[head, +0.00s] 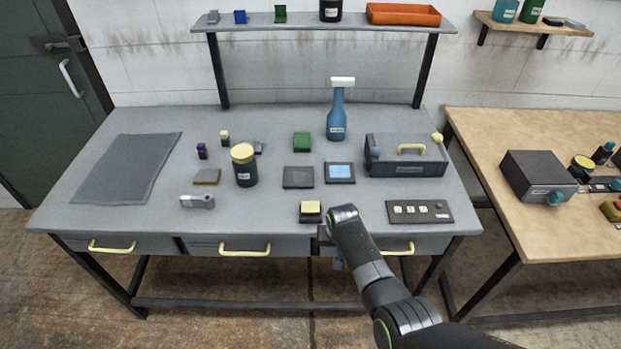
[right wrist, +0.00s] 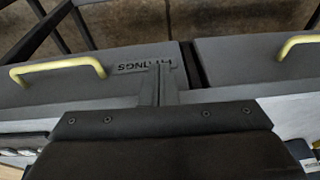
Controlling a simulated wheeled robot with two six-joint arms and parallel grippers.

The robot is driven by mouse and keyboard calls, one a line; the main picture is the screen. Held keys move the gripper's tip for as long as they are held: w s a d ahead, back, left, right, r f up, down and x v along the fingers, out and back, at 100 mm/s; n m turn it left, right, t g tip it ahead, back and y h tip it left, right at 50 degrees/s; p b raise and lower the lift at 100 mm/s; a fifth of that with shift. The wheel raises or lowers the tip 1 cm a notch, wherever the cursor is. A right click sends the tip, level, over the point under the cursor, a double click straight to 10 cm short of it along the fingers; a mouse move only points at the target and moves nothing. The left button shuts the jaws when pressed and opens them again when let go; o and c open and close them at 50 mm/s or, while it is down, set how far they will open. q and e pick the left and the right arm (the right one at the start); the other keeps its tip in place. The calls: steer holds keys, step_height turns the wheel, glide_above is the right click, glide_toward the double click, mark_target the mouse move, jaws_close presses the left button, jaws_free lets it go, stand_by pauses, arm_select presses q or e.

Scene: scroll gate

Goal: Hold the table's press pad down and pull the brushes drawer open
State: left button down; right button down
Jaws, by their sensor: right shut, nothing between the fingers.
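A pale yellow pad on a black base, which looks like the press pad (head: 310,208), sits near the front edge of the grey table (head: 270,195). Three drawers with yellow handles run under the top: left (head: 112,247), middle (head: 244,249) and right (head: 398,249). No drawer label is readable in the head view. My right gripper (head: 330,250) is shut and empty at the table's front edge, right of the pad and apart from it. In the right wrist view its fingers (right wrist: 162,75) partly cover an upside-down label ending "NGS" on the right drawer (right wrist: 60,95). My left gripper is out of view.
A black panel with white buttons (head: 419,212) lies right of my arm. A dark tile (head: 298,177), a blue-screened pad (head: 340,173), a grey box (head: 405,155) and a yellow-lidded jar (head: 245,165) stand behind. A wooden table (head: 480,150) is at right.

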steer(key=w+a+r+p, duration=0.1)
steer(key=w+a+r, duration=0.2)
steer(key=r, duration=0.6)
steer(key=w+a+r+p, duration=0.1)
steer(key=w+a+r, duration=0.25)
steer(key=r, duration=0.55)
steer(key=b, duration=0.9)
glide_above(311, 207)
steer(key=s, duration=0.2)
steer(key=shift+t, duration=0.3)
step_height(311, 207, down, 6)
steer(key=shift+w+a+f+b, duration=0.1)
steer(key=shift+w+f+b, duration=0.25)
steer(key=shift+b, duration=0.35)
steer(key=shift+s, duration=0.1)
steer(key=shift+f, duration=0.1)
steer(key=shift+b+x, duration=1)
steer(key=shift+x, duration=0.05)
steer(key=shift+f, duration=0.1)
